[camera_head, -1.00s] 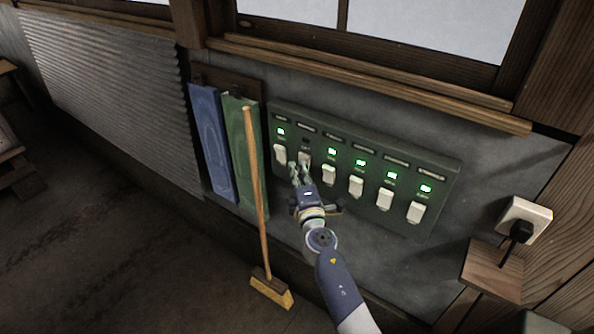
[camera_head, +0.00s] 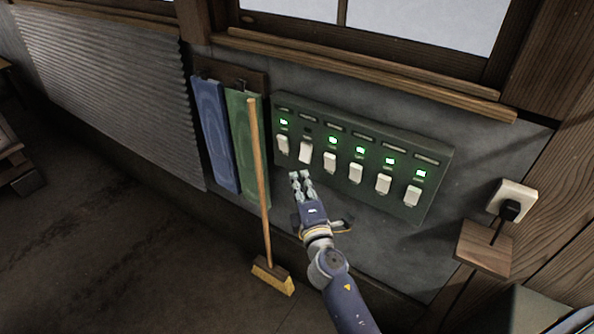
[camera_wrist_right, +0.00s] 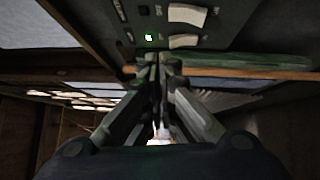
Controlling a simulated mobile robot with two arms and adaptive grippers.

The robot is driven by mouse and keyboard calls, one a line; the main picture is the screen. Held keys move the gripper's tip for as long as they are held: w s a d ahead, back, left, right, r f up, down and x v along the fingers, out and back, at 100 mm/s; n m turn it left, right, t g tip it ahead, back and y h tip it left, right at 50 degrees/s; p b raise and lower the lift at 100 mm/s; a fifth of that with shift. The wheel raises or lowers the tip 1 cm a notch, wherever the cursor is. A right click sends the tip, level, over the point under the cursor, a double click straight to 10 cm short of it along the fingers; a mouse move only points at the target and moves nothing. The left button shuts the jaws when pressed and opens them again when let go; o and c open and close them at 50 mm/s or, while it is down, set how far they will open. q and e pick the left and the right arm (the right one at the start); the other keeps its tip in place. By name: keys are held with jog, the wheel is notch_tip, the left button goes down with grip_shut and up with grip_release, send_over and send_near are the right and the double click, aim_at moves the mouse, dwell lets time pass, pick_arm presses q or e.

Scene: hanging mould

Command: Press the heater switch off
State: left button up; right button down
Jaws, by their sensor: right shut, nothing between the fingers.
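A dark green switch panel (camera_head: 402,143) is fixed to the grey wall, with a row of several white rocker switches. The second switch from the left (camera_head: 305,152) has a dark indicator above it and is tilted differently from its neighbours. The other indicators glow green, including the one over the leftmost switch (camera_head: 283,144). The labels are too small to read, so I cannot tell which is the heater switch. My right gripper (camera_head: 301,176) is shut and empty, just below the second switch and apart from it. In the right wrist view its fingers (camera_wrist_right: 154,62) are together. My left gripper is not visible.
A broom (camera_head: 261,190) leans left of the panel, beside hanging green (camera_head: 245,145) and blue (camera_head: 215,135) moulds. A plugged-in socket (camera_head: 511,202) is on the right, above a small wooden shelf (camera_head: 484,249). A window ledge (camera_head: 365,76) runs above the panel.

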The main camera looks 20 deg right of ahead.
jog(key=shift+s, duration=0.7)
jog(key=shift+f, duration=0.1)
jog(key=s+a+f+m+g+y, duration=0.1)
jog(key=s+f+m+g, duration=0.3)
jog(key=f, duration=0.9)
jog(key=s+f+m+g, duration=0.15)
jog(key=s+f, duration=0.45)
jog(key=f, duration=0.6)
jog(key=s+a+f+m+g+y, duration=0.1)
jog(key=s+f+g, duration=0.4)
jog(key=f, duration=0.8)
jog(key=s+d+f+m+g, duration=0.1)
jog(key=s+f+m+g, duration=0.1)
jog(key=s+f, duration=0.4)
jog(key=s+d+f+m+g, duration=0.2)
jog(key=s+f, duration=0.3)
jog(key=s, duration=1.2)
jog(key=s+d+f+m+g, duration=0.2)
jog(key=s+f, duration=0.4)
jog(key=s, duration=0.6)
jog(key=shift+s+f+m+g, duration=0.25)
jog(key=shift+m+g, duration=0.3)
jog(key=shift+m, duration=0.7)
